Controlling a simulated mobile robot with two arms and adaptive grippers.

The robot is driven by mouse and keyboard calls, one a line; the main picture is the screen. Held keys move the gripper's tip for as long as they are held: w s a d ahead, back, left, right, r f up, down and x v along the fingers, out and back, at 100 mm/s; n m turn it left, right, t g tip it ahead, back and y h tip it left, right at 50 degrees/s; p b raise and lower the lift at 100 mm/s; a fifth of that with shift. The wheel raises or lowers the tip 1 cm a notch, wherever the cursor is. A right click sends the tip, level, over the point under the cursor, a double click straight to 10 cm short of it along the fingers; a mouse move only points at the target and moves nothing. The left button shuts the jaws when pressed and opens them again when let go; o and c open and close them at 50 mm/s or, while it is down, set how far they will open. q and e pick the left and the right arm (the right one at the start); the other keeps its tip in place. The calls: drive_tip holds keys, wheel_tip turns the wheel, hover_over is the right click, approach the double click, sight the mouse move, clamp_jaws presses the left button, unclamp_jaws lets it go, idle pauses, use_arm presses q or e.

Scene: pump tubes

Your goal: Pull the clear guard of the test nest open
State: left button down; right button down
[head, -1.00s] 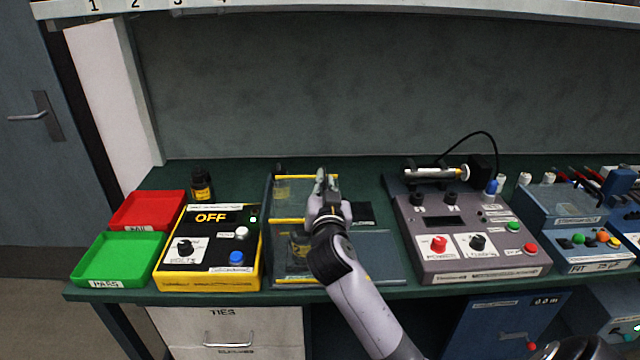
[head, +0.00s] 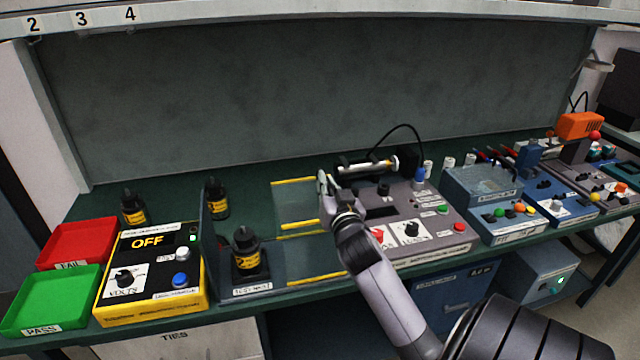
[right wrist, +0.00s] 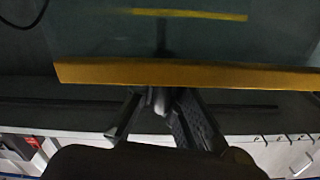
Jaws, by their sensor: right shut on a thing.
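The test nest (head: 250,290) sits on the green bench in the head view, with a black pump with a yellow label (head: 248,262) upright on it. The clear guard (head: 300,224), with yellow edge strips, lies to the right of that pump, which is uncovered. My right gripper (head: 325,184) is at the guard's right side, shut on its handle. In the right wrist view, the guard's yellow edge (right wrist: 190,75) runs across just beyond the fingers (right wrist: 160,105); the handle between them is mostly hidden. My left gripper is not in view.
A grey control unit (head: 415,225) with a cylinder on top stands close to the right of my gripper. A yellow OFF meter (head: 150,275) stands left of the nest, with red (head: 75,243) and green (head: 50,298) trays beyond. Two more black bottles stand behind.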

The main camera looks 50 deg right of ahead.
drive_tip(key=shift+f, duration=0.1)
drive_tip(key=c, duration=1.7)
unclamp_jaws()
drive_tip(key=shift+a, duration=0.1)
drive_tip(key=shift+s+a, duration=0.1)
drive_tip(key=shift+s, duration=0.05)
drive_tip(key=v, duration=1.1)
drive_tip(key=shift+s+a, duration=0.25)
drive_tip(key=shift+s, duration=0.1)
drive_tip(key=shift+w+f, duration=0.1)
